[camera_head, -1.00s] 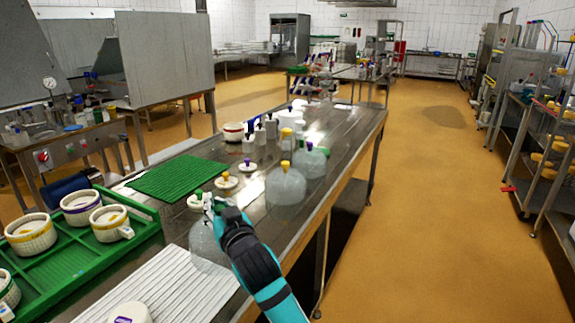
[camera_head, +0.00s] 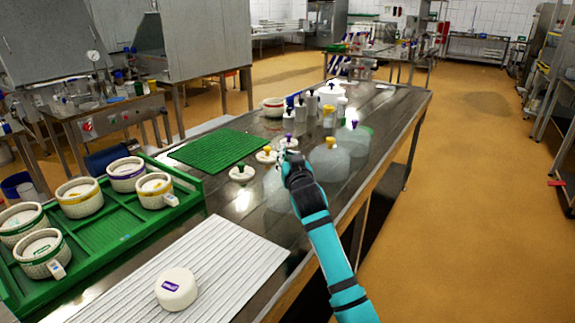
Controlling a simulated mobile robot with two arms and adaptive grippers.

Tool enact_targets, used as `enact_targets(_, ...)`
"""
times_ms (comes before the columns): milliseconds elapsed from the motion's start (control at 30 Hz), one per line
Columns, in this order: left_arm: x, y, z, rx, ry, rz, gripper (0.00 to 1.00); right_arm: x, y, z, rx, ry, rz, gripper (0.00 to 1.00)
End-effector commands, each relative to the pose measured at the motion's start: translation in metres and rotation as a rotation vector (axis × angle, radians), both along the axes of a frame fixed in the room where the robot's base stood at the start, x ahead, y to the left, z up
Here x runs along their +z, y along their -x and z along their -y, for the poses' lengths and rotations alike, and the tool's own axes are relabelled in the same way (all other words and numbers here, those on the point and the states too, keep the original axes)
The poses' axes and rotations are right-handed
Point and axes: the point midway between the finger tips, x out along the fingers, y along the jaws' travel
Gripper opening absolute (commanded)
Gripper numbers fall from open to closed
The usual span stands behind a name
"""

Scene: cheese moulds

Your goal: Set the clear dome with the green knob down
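A clear dome (camera_head: 276,193) shows faintly below and left of my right gripper (camera_head: 288,162), above or on the metal table. My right gripper appears closed at the top of this dome. Its knob is hidden by the fingers, so I cannot see its colour. I cannot tell whether the dome's rim touches the table. My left gripper is not in view.
White lids with green (camera_head: 241,174), yellow (camera_head: 266,156) and purple (camera_head: 289,143) knobs lie left of the domes. A green mat (camera_head: 215,148), a green tray (camera_head: 100,232) with several moulds and a ribbed white board (camera_head: 225,255) bearing a white cheese (camera_head: 176,289) lie further left and nearer.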

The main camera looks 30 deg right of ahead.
Motion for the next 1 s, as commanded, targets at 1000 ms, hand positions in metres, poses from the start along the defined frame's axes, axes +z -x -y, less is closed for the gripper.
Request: enact_targets(1000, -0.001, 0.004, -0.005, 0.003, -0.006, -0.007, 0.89, -0.040, -0.009, 0.003, 0.000, 0.000, -0.001, 0.28)
